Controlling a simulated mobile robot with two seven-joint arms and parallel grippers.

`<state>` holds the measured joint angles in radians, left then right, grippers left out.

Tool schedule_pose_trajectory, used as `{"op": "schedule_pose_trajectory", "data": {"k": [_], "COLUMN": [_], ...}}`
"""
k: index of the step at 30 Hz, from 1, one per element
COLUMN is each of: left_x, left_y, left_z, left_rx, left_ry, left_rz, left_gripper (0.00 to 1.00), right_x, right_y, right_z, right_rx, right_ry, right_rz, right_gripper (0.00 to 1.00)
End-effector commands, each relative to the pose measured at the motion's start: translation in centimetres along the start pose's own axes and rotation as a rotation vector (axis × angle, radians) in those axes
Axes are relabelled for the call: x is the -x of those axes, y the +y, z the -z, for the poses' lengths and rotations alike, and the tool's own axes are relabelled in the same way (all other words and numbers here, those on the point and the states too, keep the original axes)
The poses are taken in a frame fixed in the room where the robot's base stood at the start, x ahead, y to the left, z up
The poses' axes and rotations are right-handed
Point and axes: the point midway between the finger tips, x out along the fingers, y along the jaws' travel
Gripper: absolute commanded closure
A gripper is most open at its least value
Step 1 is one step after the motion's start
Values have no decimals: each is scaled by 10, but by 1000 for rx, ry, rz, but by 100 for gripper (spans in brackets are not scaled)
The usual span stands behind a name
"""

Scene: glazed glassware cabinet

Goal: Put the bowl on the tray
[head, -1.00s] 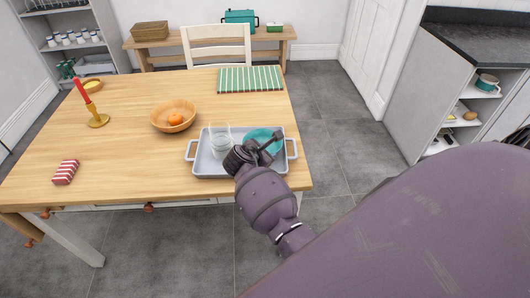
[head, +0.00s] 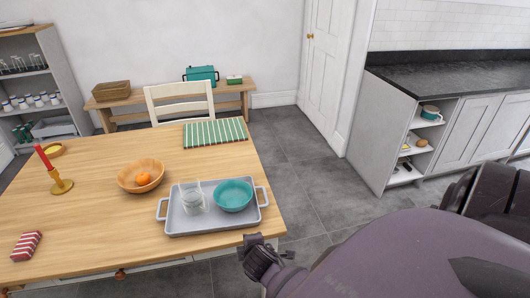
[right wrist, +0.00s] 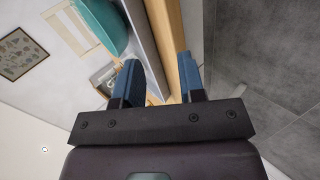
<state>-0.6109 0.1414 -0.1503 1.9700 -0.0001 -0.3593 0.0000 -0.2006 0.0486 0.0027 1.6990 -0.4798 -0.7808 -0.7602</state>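The teal bowl (head: 233,195) sits upright on the right half of the grey tray (head: 182,228) in the head view. A clear glass (head: 193,196) stands beside it on the tray. My right gripper (head: 280,254) is off the table's near right corner, below the tray and apart from the bowl. In the right wrist view its two blue fingers (right wrist: 158,75) are spread with nothing between them. The teal bowl also shows at the top of that view (right wrist: 102,25). My left gripper is not in view.
On the table are a wooden bowl with an orange (head: 141,176), a candle in a yellow holder (head: 60,185), a striped red item (head: 26,246) and a green striped mat (head: 215,132). A chair (head: 180,101) stands behind. Floor right of the table is clear.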

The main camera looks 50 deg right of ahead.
Motion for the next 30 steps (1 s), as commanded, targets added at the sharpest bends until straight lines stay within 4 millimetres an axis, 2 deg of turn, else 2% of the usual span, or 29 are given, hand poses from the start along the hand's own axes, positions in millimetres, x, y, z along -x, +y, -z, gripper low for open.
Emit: {"op": "schedule_pose_trajectory", "data": {"k": [1, 6, 9, 13, 18, 26, 30], "left_x": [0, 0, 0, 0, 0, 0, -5], "left_y": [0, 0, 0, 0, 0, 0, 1], "left_z": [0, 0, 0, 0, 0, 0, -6], "left_rx": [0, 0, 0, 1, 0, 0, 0], "left_ry": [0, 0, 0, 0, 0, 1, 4], "left_rz": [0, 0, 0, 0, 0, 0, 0], "left_gripper": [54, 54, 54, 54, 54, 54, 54], "right_x": [14, 63, 91, 117, 129, 128, 122], "right_y": [-16, -53, -66, -75, -78, -78, -82], "right_z": [-7, -12, -13, -15, -15, -14, -13], "right_rx": [-113, -544, -764, -961, -1058, -1059, -1058], "right_ry": [57, 249, 330, 394, 422, 422, 428], "right_rz": [9, 73, 124, 177, 205, 205, 201], "right_gripper": [63, 63, 63, 63, 63, 63, 63]}}
